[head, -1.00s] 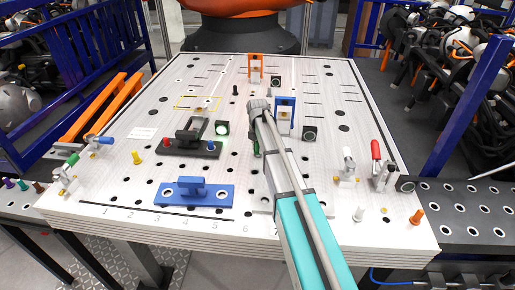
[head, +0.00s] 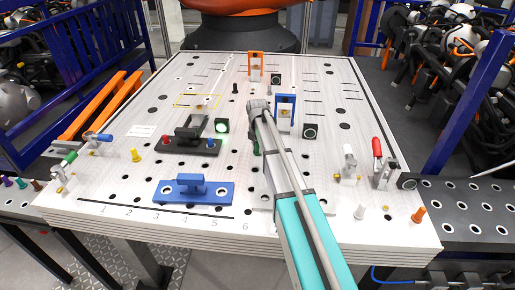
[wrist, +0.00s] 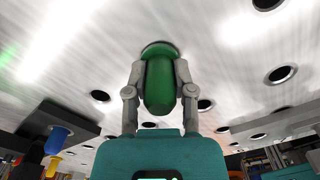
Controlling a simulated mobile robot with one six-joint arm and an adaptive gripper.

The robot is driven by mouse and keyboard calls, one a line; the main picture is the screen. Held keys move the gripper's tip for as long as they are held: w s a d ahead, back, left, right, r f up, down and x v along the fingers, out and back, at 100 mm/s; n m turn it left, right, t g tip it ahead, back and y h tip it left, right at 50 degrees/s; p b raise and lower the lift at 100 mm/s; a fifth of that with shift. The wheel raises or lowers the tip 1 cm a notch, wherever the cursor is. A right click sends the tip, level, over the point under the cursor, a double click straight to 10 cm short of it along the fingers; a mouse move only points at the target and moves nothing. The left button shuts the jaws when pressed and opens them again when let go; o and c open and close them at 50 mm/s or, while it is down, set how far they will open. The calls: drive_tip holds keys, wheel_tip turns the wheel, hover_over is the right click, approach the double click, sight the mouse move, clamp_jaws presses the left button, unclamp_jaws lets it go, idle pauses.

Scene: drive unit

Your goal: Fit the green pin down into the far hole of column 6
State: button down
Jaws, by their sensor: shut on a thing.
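The green pin (wrist: 159,85) is held between the two fingers of my gripper (wrist: 159,80) in the wrist view. Its far end meets a dark ring at the white board's surface; I cannot tell whether it is in a hole or just over one. In the head view a small dark green bit (head: 256,147) shows beside my arm, low over the board. The number 6 (head: 246,226) is printed at the board's front edge. My arm covers part of the board near that column, so its far hole is not clearly seen.
A blue handled block (head: 210,197) lies at the front left of the white board (head: 120,205). Behind it is a black fixture (head: 185,146) with red and blue pins. A blue frame (head: 285,112) stands close right of my arm. Toggle clamps stand at the right.

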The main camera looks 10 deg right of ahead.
idle(0.3)
drive_tip(key=shift+c, duration=1.9)
unclamp_jaws()
